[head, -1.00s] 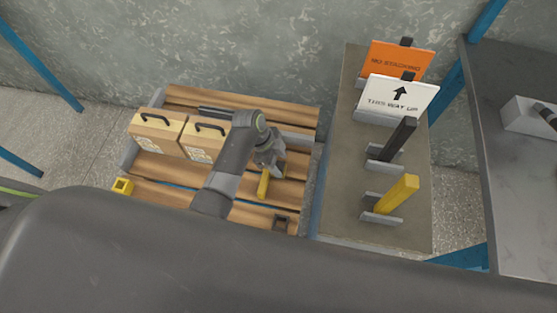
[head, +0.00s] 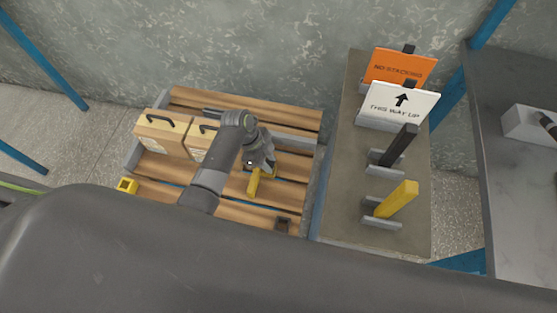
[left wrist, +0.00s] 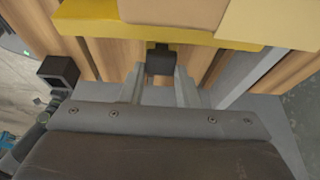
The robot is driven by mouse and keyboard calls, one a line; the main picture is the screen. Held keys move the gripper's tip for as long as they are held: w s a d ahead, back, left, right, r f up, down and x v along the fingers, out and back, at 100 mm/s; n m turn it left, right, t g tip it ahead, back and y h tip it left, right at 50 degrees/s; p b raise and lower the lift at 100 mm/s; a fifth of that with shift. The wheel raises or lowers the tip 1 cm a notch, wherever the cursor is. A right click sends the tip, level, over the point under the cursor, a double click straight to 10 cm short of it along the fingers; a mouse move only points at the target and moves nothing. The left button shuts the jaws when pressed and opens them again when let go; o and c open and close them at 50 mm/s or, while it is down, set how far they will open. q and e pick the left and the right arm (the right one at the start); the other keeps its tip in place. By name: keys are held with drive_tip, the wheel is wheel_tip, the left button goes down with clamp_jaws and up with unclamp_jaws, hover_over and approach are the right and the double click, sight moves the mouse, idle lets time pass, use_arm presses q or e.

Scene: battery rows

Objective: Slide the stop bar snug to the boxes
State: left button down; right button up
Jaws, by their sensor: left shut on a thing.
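The yellow stop bar (head: 254,182) lies across the wooden slats to the right of the boxes, its far part hidden by my arm. My left gripper (head: 259,168) is over it. In the left wrist view the gripper (left wrist: 159,82) is shut on the bar's dark handle (left wrist: 160,60), and the yellow bar (left wrist: 105,32) runs across the top. Two tan boxes with black handles, a left box (head: 160,133) and a right box (head: 197,141), stand side by side. My arm covers much of the right box. The bar looks close to a box in the wrist view; contact is unclear.
The slatted pallet (head: 225,97) has grey side rails. A small yellow block (head: 127,185) sits at its near left and a dark socket (head: 282,225) at its near right. A side table (head: 347,190) holds signs and black and yellow posts in stands.

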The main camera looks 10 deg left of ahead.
use_arm(q)
drive_tip(key=shift+a, duration=0.3)
use_arm(e)
drive_tip(key=shift+s, duration=0.5)
use_arm(q)
drive_tip(key=c, duration=1.1)
unclamp_jaws()
use_arm(e)
drive_tip(key=shift+w+a, duration=0.1)
use_arm(q)
drive_tip(key=shift+a+r, duration=0.15)
drive_tip(key=shift+r, duration=0.3)
drive_tip(key=shift+p+v, duration=1.15)
drive_tip(key=shift+v, duration=7.1)
use_arm(e)
drive_tip(key=shift+r, duration=1.15)
